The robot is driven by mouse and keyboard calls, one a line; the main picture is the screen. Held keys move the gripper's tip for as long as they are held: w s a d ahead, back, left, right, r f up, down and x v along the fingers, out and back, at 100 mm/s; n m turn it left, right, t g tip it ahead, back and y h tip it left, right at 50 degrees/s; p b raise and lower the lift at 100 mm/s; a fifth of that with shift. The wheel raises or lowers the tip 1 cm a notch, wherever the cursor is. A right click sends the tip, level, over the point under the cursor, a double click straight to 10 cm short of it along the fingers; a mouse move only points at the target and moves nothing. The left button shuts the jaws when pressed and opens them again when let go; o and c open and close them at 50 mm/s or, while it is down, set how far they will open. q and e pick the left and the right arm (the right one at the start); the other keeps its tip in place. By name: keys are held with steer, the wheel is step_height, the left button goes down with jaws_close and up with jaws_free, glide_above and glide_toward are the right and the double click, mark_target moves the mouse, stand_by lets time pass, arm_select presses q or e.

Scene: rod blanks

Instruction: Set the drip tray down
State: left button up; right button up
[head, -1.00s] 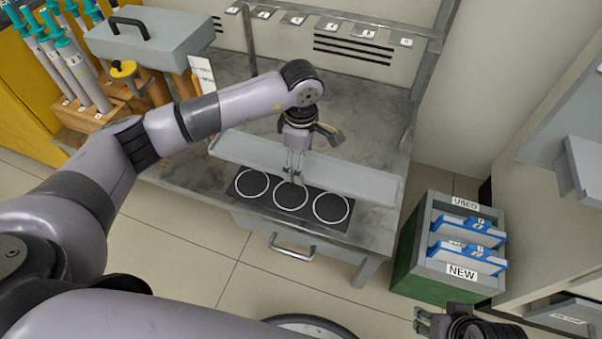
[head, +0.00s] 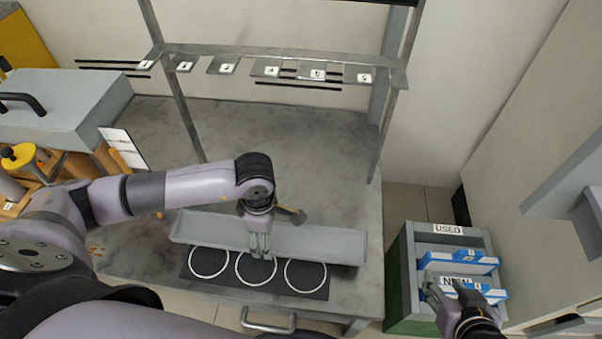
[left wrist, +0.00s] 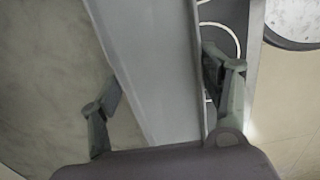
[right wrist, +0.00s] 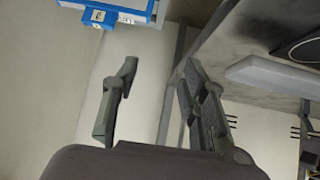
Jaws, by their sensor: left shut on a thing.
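The drip tray (head: 320,248) is a long, shallow grey tray at the bench's front, just behind the black mat with three white rings (head: 222,278) and overlapping its back edge in the head view. My left gripper (head: 260,253) is shut on the tray near its middle; in the left wrist view its fingers (left wrist: 160,90) lie on either side of the tray (left wrist: 160,60). I cannot tell whether the tray's underside touches the bench. My right gripper (head: 445,290) is open and empty near the crate; its fingers (right wrist: 150,90) stand apart in the right wrist view.
The grey bench top (head: 300,150) is clear behind the tray, below a rack with numbered plates (head: 270,70). A grey case (head: 60,105) stands at left. A crate marked USED and NEW (head: 400,275) holds blue boxes at right, close to my right gripper.

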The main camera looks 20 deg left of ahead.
arm_select(q)
steer(key=w, duration=0.3)
steer(key=w+a+b, duration=0.1)
steer(key=w, duration=0.2)
steer(key=w+a+b, duration=0.1)
steer(key=w, duration=0.2)
steer(key=shift+w+a+f, duration=0.2)
steer(key=shift+w+f, duration=0.1)
steer(key=shift+f, duration=0.05)
steer(key=b, duration=0.2)
glide_above(281, 187)
steer(key=shift+s, duration=0.35)
steer(key=shift+w+r, duration=0.1)
steer(key=shift+w, duration=0.1)
step_height(281, 187, down, 3)
steer(key=shift+f+b, duration=0.15)
steer(key=shift+b, duration=0.35)
steer(key=shift+f, duration=0.1)
arm_select(e)
steer(key=w+a+r+t+y, duration=0.2)
steer(key=r+t, duration=0.4)
steer(key=r, duration=0.4)
steer(key=w+a+r+t+y, duration=0.2)
steer(key=w+r+t, duration=0.2)
steer(key=r+t, duration=0.3)
step_height(281, 187, up, 3)
steer(key=shift+w+a+r+n+t, duration=0.15)
steer(key=shift+w+r+n+t, duration=0.05)
steer(key=shift+n+t, duration=0.1)
